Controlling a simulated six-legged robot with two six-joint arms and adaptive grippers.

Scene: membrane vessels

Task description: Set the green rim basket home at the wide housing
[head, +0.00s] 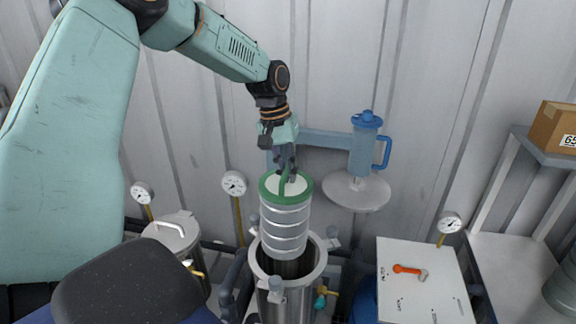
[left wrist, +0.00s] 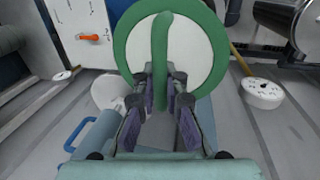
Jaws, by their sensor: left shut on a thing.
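The green rim basket (head: 285,222) is a ribbed silver cylinder with a green top rim and a green handle bar across its pale top. It hangs nearly upright in the head view. My left gripper (head: 286,172) is shut on the handle bar from above. In the left wrist view the fingers (left wrist: 160,100) close around the green bar, and the rim (left wrist: 215,70) fills the upper middle. The wide housing (head: 266,264) is an open steel vessel below. The basket's lower end overlaps its mouth in the picture; I cannot tell whether it has entered. My right gripper is not in view.
Clamp knobs (head: 276,284) stand around the vessel's rim. A lidded vessel (head: 178,236) is at left. Gauges (head: 234,183) stand near the wall.

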